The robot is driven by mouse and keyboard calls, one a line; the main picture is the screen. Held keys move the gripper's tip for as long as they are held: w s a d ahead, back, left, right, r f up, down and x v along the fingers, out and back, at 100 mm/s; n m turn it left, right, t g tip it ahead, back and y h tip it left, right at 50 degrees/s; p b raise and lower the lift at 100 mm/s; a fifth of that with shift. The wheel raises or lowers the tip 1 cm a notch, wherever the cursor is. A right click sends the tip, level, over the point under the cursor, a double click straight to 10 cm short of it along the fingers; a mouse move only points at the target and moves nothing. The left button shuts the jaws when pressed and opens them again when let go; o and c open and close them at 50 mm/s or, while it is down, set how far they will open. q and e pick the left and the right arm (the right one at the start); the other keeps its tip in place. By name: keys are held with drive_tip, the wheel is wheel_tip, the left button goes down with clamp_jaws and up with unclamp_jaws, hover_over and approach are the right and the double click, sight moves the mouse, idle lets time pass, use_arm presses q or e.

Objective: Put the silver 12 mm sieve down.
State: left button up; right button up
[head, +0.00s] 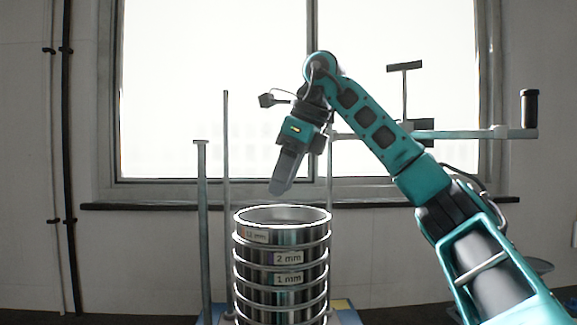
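A stack of silver sieves stands upright at the lower middle of the head view. My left gripper is out of view.
Upright metal rods (203,230) stand close around the stack. A horizontal bar with a dark handle (530,108) lies behind my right arm. A window with a dark sill (150,206) is at the back.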

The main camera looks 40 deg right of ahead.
drive_tip(key=shift+v, duration=1.2)
